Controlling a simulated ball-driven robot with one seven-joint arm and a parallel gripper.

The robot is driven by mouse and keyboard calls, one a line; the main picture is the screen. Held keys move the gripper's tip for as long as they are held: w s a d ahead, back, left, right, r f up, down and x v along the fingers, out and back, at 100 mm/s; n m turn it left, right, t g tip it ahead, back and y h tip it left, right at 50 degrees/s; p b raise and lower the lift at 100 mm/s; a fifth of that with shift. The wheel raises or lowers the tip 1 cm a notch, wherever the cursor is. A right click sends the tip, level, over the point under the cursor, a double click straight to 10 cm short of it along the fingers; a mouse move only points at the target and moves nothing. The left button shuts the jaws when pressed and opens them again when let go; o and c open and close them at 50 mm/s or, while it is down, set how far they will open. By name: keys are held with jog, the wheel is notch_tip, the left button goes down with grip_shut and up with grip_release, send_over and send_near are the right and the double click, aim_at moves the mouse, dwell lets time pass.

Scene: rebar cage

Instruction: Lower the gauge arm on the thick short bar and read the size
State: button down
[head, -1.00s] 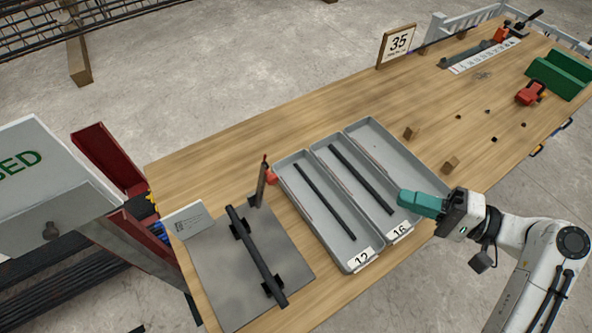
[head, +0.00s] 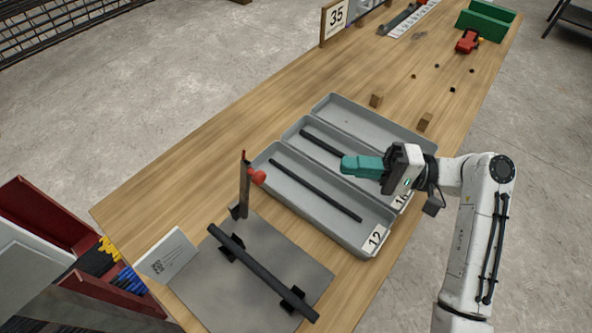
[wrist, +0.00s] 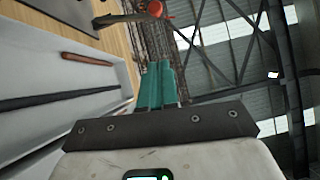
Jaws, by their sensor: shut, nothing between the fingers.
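The thick short bar (head: 262,271) lies across black supports on a grey plate (head: 205,290) at the near left of the bench. The gauge arm (head: 244,188) stands upright at the plate's far edge, with a red knob (head: 258,178) near its top. The red knob also shows at the top of the wrist view (wrist: 155,9). My gripper (head: 345,166), with teal fingers, is shut and empty above the trays, to the right of the gauge arm and apart from it. The fingers also show together in the wrist view (wrist: 161,72).
Grey trays labelled 12 (head: 375,238) and 16 (head: 400,200) stand right of the plate, each with a dark bar. A third tray (head: 370,122) lies behind. A small card (head: 167,254) stands left of the plate. Wooden blocks (head: 425,122) lie farther right.

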jog(key=s+a+r+p, duration=0.1)
jog(key=s+a+p, duration=0.1)
jog(key=a, duration=1)
jog(key=shift+a+p, duration=0.3)
jog(key=shift+p, duration=0.1)
jog(key=shift+s+r, duration=0.1)
jog(key=shift+s, duration=0.05)
jog(key=s+a+f+n+t+h+p, duration=0.3)
jog(key=s+a+n+h+p, duration=0.4)
jog(key=s+a+n, duration=0.3)
jog(key=shift+s+a+f+t+h, duration=0.15)
jog(key=shift+s+a+t+h, duration=0.4)
jog(key=shift+s, duration=1.7)
jog(key=shift+a, duration=0.15)
